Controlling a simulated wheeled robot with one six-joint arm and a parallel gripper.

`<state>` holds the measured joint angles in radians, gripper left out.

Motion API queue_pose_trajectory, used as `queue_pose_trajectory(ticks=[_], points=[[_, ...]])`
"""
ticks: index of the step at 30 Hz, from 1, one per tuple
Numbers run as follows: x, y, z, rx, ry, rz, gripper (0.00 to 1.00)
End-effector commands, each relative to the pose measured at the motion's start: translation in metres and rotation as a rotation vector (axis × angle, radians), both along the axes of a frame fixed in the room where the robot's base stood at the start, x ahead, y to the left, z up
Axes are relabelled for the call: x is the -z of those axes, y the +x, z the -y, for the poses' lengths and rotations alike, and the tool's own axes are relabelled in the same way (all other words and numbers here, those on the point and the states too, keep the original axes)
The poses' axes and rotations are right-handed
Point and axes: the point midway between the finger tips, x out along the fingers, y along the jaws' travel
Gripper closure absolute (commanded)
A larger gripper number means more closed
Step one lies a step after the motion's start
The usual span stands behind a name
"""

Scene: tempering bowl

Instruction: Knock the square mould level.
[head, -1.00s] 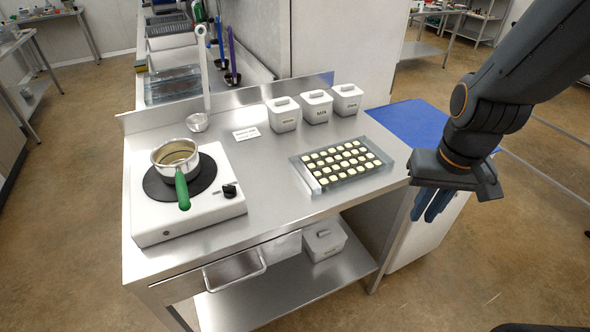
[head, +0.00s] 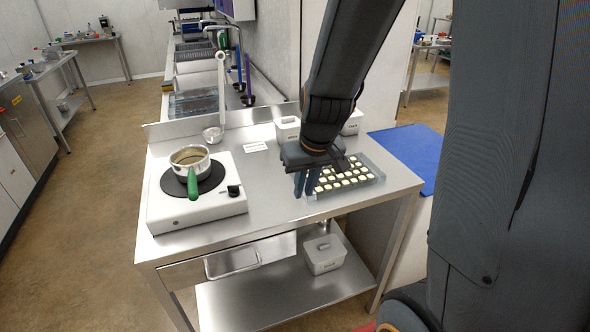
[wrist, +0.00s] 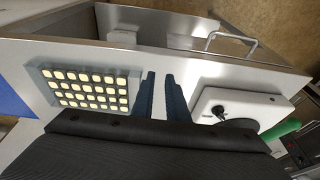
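The square mould (head: 368,176) is a clear tray with rows of pale filled cavities. It lies flat on the steel table, right of the middle, and its left part is hidden behind my gripper in the head view. My gripper (head: 304,184) points down beside the mould's left end, above the table. In the wrist view the two blue fingers of my gripper (wrist: 160,98) stand a little apart with nothing between them. I cannot tell its exact height above the table.
A white hotplate (head: 196,212) with a green-handled pan (head: 190,160) stands at the left of the table (head: 262,208). White lidded tubs (head: 287,128) and a ladle (head: 213,133) stand at the back. A blue mat (head: 410,152) lies to the right. The front middle of the table is clear.

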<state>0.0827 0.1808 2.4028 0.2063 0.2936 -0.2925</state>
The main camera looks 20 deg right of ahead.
Motion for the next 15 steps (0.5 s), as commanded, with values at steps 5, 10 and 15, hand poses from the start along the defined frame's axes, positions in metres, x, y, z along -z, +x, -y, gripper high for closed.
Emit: queue_pose_trajectory(ticks=[5, 10, 15], points=[[0.003, 0.059, 0.027, -0.002, -0.018, 0.093, 0.87], [0.011, 0.077, 0.034, -0.007, -0.028, 0.119, 0.87], [0.033, 0.086, 0.033, -0.007, -0.028, 0.117, 0.87]])
